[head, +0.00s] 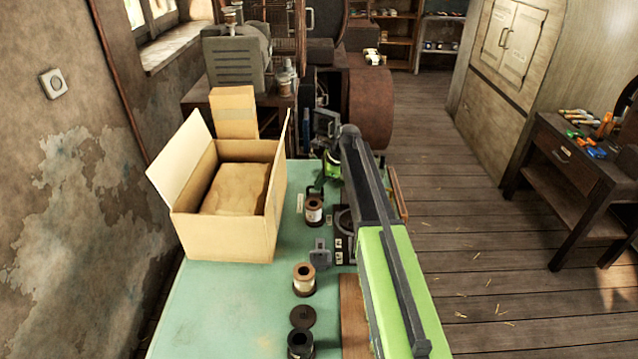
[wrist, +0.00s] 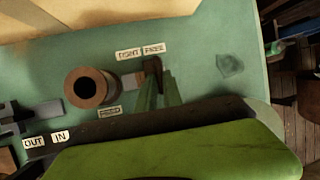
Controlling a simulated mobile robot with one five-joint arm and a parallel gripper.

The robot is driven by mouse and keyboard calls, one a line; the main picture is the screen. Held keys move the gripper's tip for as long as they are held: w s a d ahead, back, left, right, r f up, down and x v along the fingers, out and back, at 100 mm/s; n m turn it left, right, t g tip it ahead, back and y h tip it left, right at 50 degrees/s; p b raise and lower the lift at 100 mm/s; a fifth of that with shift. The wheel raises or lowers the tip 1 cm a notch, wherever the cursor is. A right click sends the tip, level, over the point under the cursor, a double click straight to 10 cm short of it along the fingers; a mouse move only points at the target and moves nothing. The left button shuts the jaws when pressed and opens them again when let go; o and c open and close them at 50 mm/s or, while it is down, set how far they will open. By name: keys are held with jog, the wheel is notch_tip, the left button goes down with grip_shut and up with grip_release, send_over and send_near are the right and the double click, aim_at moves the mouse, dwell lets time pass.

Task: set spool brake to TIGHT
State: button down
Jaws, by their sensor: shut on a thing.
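The brake lever, a dark handle (wrist: 152,64), sits below the FREE label (wrist: 154,48) and to the right of the TIGHT label (wrist: 128,54) in the wrist view. My gripper (wrist: 158,78) is shut on this handle, with its green fingers partly covering it. The copper-rimmed spool (wrist: 90,87) stands left of the handle and also shows in the head view (head: 314,211). In the head view my arm hides most of my gripper and the lever; only a bit of green shows beside the arm's end.
A FEED label (wrist: 110,112) and OUT and IN labels lie near the spool. An open cardboard box (head: 225,215) stands on the green bench (head: 210,300), left of the spools. Another spool (head: 304,279) stands nearer.

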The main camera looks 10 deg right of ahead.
jog(key=s, duration=0.2)
jog(key=s+a, duration=0.1)
jog(key=s, duration=0.2)
jog(key=c, duration=1.5)
grip_release()
jog(key=shift+c, duration=0.2)
jog(key=shift+o, duration=0.3)
